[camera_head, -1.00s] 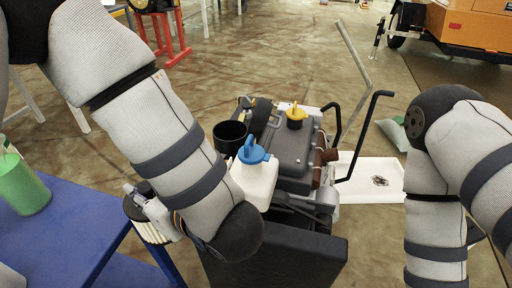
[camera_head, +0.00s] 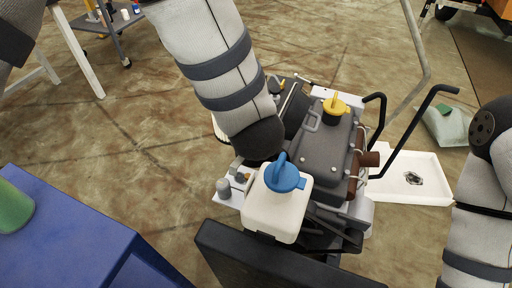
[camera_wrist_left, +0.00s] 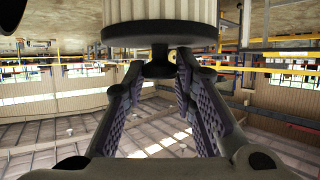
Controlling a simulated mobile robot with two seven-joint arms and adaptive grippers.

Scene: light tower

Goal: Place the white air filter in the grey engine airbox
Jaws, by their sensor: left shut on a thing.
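The white pleated air filter (camera_wrist_left: 160,12) shows at the top of the left wrist view, with a dark end plate and a short dark knob below it. My left gripper (camera_wrist_left: 160,68) is shut on that knob, its fingers on both sides. In the head view my left forearm hides this gripper; a thin pale and dark edge (camera_head: 217,128) left of the forearm may be the filter. The airbox is not clearly visible; my left arm covers the engine's left rear. My right gripper is out of view.
The engine (camera_head: 326,150) has a yellow cap (camera_head: 335,106) and black handles (camera_head: 405,135). A white tank (camera_head: 276,212) with a blue cap (camera_head: 284,178) stands in front. A blue table (camera_head: 70,235) is at lower left, a white tray (camera_head: 415,180) at right.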

